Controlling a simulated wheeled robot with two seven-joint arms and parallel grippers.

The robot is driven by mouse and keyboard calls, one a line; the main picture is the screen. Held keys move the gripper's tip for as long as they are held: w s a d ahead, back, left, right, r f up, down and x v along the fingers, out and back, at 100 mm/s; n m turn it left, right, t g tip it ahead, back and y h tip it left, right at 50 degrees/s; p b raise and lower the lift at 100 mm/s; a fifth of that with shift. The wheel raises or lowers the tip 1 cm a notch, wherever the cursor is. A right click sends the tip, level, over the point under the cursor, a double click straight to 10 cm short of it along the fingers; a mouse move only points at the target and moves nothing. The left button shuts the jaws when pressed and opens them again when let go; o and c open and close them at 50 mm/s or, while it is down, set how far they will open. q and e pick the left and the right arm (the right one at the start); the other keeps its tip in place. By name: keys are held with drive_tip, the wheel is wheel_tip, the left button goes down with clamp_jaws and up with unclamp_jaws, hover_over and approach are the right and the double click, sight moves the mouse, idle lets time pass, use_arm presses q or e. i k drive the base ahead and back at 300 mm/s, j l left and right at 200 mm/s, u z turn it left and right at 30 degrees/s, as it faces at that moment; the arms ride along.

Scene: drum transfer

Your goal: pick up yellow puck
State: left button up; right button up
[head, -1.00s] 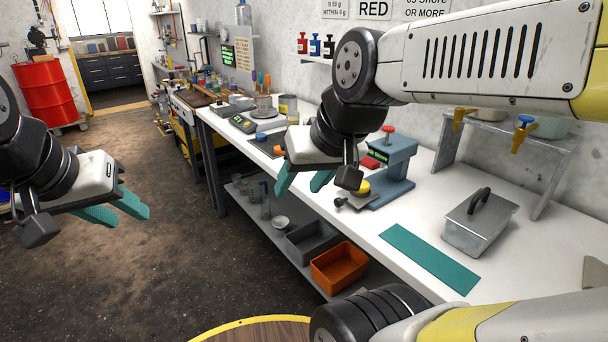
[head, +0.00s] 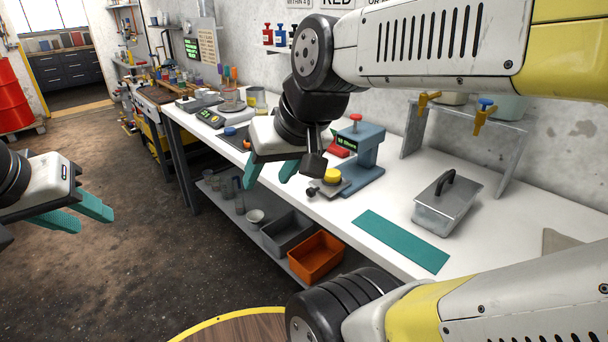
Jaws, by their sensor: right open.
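The yellow puck (head: 332,175) rests on the small plate at the foot of a blue-grey tester (head: 362,152) on the white bench. My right gripper (head: 268,172) has teal fingers spread apart with nothing between them. It hangs over the bench's front edge, left of the puck and apart from it. My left gripper (head: 84,212) is far to the left over the floor. Its teal fingers are apart and empty.
A teal mat (head: 402,240) and a lidded metal box (head: 447,203) lie right of the tester on the bench (head: 340,214). A red item, a blue puck (head: 230,131) and a scale (head: 210,117) are farther back. An orange bin (head: 316,257) and a grey bin sit on the lower shelf.

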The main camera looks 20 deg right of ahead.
sight(332, 175)
drive_tip(key=z, duration=1.25)
